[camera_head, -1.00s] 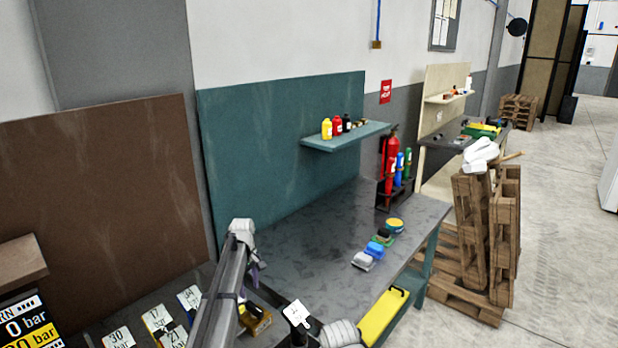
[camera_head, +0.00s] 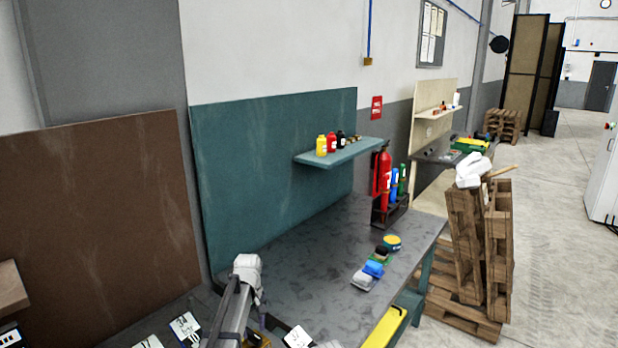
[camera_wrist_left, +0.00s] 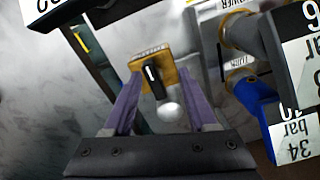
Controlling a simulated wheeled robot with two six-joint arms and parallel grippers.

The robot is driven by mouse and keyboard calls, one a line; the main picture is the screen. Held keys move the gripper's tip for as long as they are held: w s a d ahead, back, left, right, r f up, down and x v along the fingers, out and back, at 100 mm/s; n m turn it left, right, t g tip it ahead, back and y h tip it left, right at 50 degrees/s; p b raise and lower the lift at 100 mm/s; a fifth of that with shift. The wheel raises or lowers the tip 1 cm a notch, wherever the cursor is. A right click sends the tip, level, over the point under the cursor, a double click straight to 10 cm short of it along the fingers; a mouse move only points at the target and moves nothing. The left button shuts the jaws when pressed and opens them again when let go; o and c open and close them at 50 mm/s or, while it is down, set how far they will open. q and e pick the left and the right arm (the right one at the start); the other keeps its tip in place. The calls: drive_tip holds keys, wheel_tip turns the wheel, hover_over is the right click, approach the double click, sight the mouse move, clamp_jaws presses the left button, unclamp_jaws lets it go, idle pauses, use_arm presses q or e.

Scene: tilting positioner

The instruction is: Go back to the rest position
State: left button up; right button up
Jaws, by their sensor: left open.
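My left gripper (camera_wrist_left: 161,80) is open in the left wrist view, its two purple fingers spread apart. A yellow block with a black lever (camera_wrist_left: 152,72) and a silver round knob (camera_wrist_left: 170,112) show beyond and between the fingers. I cannot tell how far they are from the fingertips, and no hold on them shows. In the head view my left arm rises at the bottom, left of centre, and its gripper (camera_head: 262,304) is small and partly hidden by the arm. My right gripper is not in view.
A teal shelf (camera_head: 340,152) hangs above. Pallets (camera_head: 470,250) stand to the right. Blue and grey fittings with pressure labels (camera_wrist_left: 255,100) crowd the wrist view's right side. Open floor lies far right.

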use_arm(q)
drive_tip(key=s+d+f+m+b, duration=0.1)
drive_tip(key=s+d+m, duration=0.2)
drive_tip(key=s, duration=0.6)
drive_tip(key=s+d+f+m+b, duration=0.1)
drive_tip(key=s+d+m, duration=0.3)
drive_tip(key=s, duration=0.6)
drive_tip(key=s+d+f+m+y+b, duration=0.1)
drive_tip(key=s+d+m, duration=0.2)
drive_tip(key=s, duration=0.6)
drive_tip(key=shift+s+d+f+m+b, duration=0.3)
drive_tip(key=shift+s+d+m, duration=0.1)
drive_tip(key=shift+m, duration=0.2)
